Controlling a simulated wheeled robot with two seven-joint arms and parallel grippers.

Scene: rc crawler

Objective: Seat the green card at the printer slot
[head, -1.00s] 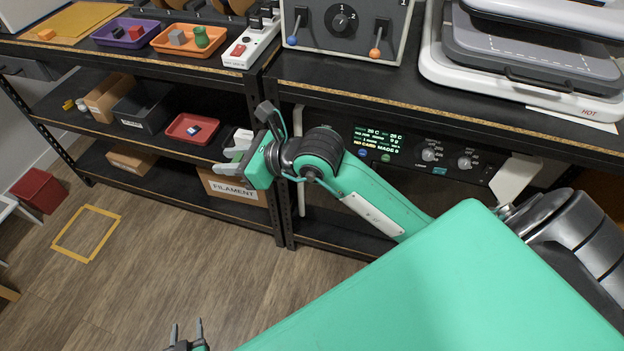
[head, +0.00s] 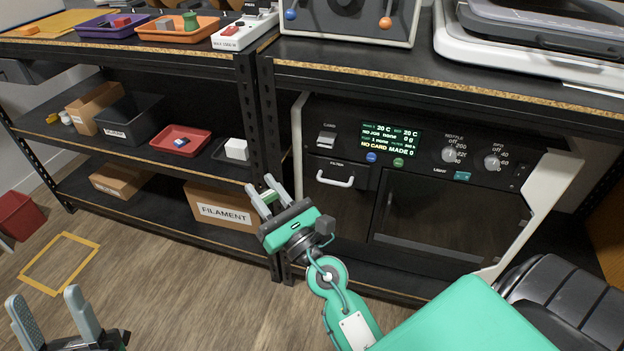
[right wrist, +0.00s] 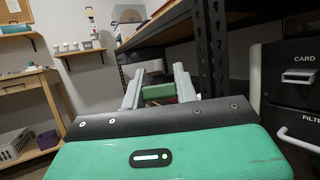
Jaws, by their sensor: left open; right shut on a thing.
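The green card (right wrist: 158,92) is held between the fingers of my right gripper (right wrist: 155,88) in the right wrist view. In the head view my right gripper (head: 262,195) is shut on it, and only a sliver of green shows between the fingers. The gripper is in front of the rack post, left of and lower than the printer slot. The slot, marked CARD (head: 326,139), is on the printer's upper left front; it also shows at the right of the right wrist view (right wrist: 299,77). My left gripper (head: 42,310) is open and empty at the lower left.
The printer (head: 390,185) sits under the bench top; its screen reads NO CARD. A filter drawer handle (head: 335,180) juts out below the slot. A black rack post (head: 268,120) stands left of the printer. Shelves with bins and boxes are further left.

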